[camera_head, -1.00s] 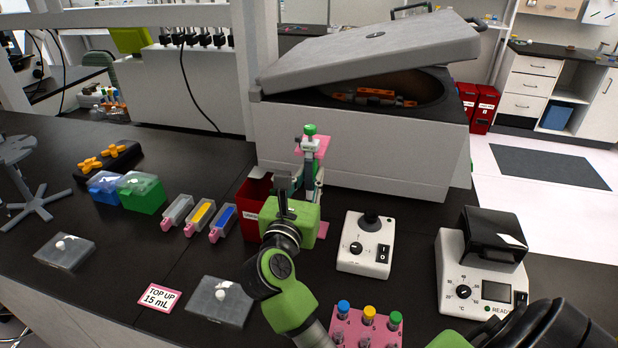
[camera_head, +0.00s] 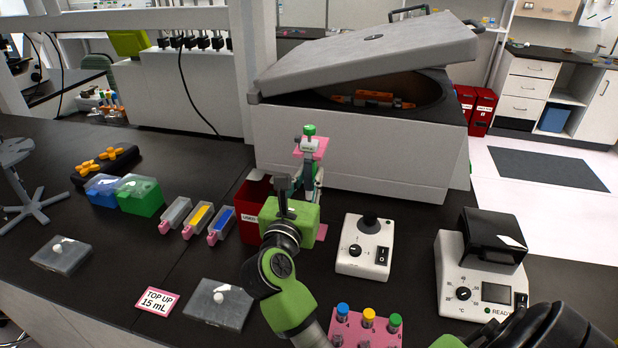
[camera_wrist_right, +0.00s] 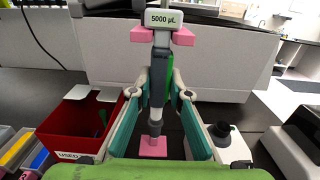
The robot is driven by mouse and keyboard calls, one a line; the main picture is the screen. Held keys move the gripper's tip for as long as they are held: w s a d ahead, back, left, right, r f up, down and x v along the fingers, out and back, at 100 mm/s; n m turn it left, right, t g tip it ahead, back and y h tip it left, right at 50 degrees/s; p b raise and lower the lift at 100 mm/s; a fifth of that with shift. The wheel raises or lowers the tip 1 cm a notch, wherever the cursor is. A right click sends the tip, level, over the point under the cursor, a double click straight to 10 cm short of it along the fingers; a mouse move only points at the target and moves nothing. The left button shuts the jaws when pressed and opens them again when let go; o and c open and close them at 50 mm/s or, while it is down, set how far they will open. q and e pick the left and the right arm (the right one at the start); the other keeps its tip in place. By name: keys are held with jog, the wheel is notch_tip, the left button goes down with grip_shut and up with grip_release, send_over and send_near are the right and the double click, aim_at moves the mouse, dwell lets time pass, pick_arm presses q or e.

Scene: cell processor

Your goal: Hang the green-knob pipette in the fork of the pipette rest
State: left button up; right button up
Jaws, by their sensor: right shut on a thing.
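The green-knob pipette (camera_head: 308,146) stands upright in front of the centrifuge, its green knob on top. In the right wrist view the pipette (camera_wrist_right: 158,75) shows a 5000 µL label. My right gripper (camera_head: 303,182) is shut on the pipette's body; its teal fingers lie on both sides in the wrist view (camera_wrist_right: 164,91). The pink fork of the pipette rest (camera_head: 322,152) is at the pipette's upper part, and in the wrist view the fork (camera_wrist_right: 183,37) shows on both sides, just below the label. I cannot tell whether the pipette bears on it. The rest's pink foot (camera_wrist_right: 153,147) is below. My left gripper is not in view.
A red used-tip bin (camera_head: 252,199) stands close left of my right gripper. The lidded grey centrifuge (camera_head: 350,150) is close behind. A white knobbed device (camera_head: 364,246) is to the right, and a pink tube rack (camera_head: 366,330) is in front.

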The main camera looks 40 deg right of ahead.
jog(key=shift+o, duration=0.2)
jog(key=shift+f, duration=0.2)
jog(key=o, duration=0.7)
jog(key=shift+o, duration=0.2)
